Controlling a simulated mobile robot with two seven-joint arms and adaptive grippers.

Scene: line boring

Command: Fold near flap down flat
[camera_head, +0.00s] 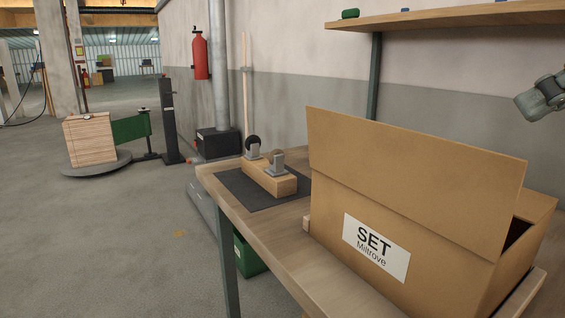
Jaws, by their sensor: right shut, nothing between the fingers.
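An open cardboard box (330,215) stands on the workbench at the right. Its front bears a white label (376,247) reading "SET Miltrove". The near flap (415,178) stands up, leaning slightly, along the box's near top edge and hides most of the opening. Another flap (537,206) shows at the right end, beside a dark gap into the box. My right gripper (528,106) is shut and empty, in the air above and behind the box's right end, apart from the flaps. It is cut by the picture's right edge. My left gripper is out of view.
The wooden workbench (265,240) carries a dark mat (240,190) with a wooden block (268,178) bearing metal fittings, left of the box. A wall shelf (440,17) hangs above, on a grey bracket (374,75). Air above the box is free.

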